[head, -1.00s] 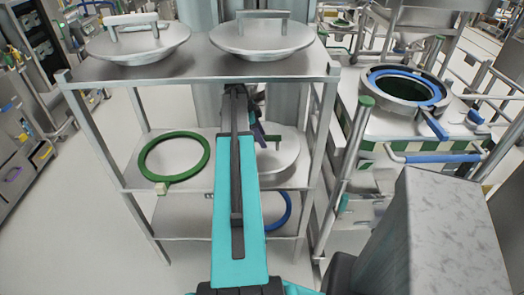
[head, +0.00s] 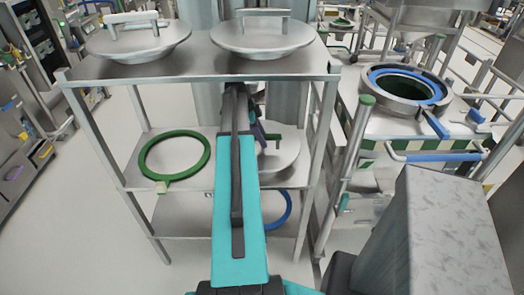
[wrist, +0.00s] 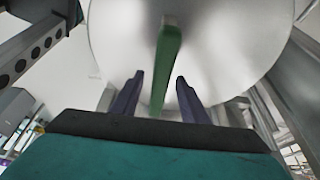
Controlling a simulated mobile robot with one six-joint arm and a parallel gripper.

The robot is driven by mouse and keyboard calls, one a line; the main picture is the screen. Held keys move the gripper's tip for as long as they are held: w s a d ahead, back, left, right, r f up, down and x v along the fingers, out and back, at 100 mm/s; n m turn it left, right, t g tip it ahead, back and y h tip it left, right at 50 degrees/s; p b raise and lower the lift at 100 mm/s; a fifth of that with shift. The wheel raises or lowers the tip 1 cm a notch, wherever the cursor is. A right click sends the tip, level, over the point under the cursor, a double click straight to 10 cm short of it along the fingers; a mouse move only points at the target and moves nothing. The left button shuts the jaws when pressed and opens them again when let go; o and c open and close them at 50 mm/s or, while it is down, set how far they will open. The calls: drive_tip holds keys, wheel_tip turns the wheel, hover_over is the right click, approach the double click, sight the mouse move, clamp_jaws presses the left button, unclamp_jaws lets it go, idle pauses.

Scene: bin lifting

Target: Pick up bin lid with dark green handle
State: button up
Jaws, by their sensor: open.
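The bin lid with the dark green handle (head: 284,154) lies on the middle shelf of the rack, partly hidden behind my arm in the head view. In the wrist view the lid (wrist: 225,50) is a round grey metal disc, and its dark green handle (wrist: 166,62) stands out toward me. My gripper (wrist: 158,88) is open, with its two purple fingers apart. The near end of the handle appears between the fingers in the picture; I see no clear contact. In the head view my gripper (head: 262,135) is mostly hidden by my arm.
The metal rack (head: 88,72) has two lids with grey handles (head: 140,42) (head: 262,35) on top. A green ring (head: 148,160) lies on the middle shelf, and a blue ring (head: 287,212) is on the lower shelf. Rack posts stand close on both sides. A bin with a blue rim (head: 440,95) stands right.

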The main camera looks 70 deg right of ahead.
drive_tip(key=shift+f, duration=0.15)
idle(0.3)
clamp_jaws()
idle(1.1)
drive_tip(key=shift+d, duration=0.1)
